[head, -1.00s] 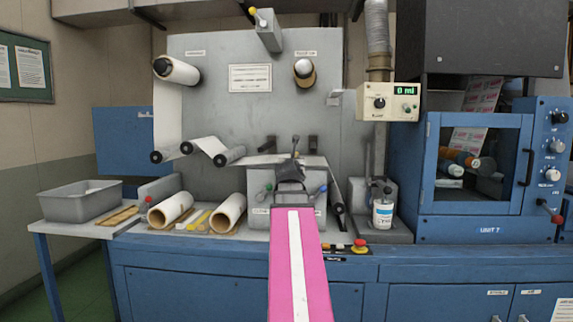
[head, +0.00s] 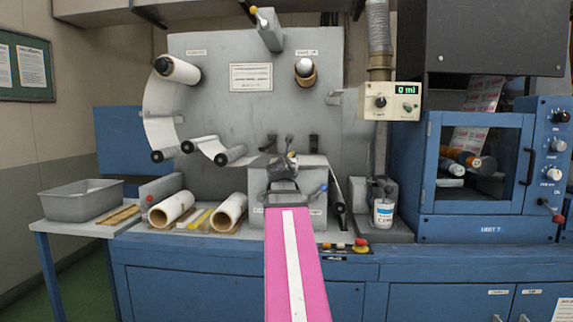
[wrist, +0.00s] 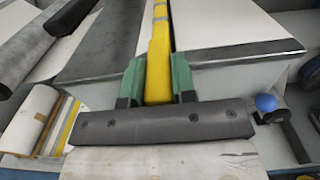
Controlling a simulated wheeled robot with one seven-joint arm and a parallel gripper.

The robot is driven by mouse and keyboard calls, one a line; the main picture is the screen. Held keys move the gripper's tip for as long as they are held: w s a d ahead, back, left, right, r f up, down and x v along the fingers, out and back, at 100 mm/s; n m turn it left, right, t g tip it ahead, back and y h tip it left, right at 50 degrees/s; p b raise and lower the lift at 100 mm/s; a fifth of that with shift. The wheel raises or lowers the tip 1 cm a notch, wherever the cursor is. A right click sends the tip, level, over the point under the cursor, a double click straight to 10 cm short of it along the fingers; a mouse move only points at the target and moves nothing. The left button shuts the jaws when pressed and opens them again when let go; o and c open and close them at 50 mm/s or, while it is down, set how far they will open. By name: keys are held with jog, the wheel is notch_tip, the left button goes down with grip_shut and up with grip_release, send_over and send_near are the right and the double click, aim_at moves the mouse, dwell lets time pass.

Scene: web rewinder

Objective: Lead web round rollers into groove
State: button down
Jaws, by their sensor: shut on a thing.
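The white web (head: 161,115) comes off the supply roll (head: 178,69) at upper left, bulges left, then runs over several dark rollers (head: 229,155) to the grey splice table (head: 306,175). My gripper (head: 286,168) is over this table. In the wrist view, the green fingers of my gripper (wrist: 158,80) are shut on a yellow bar with grey bands (wrist: 158,62). The bar lies along a dark groove (wrist: 173,25). White sheet (wrist: 215,22) lies to the right of the groove. I cannot tell where the web's end lies.
A blue knob (wrist: 266,103) sticks out at the table's right. A grey bin (head: 82,203) stands at far left. A white can (head: 383,213) stands at right.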

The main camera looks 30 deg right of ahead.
jog(key=shift+s+a+f, duration=0.1)
jog(key=shift+s+f, duration=0.1)
jog(key=shift+f, duration=0.1)
dwell(0.4)
jog(key=shift+f, duration=0.75)
jog(key=c, duration=0.8)
grip_release()
jog(key=shift+c, duration=0.2)
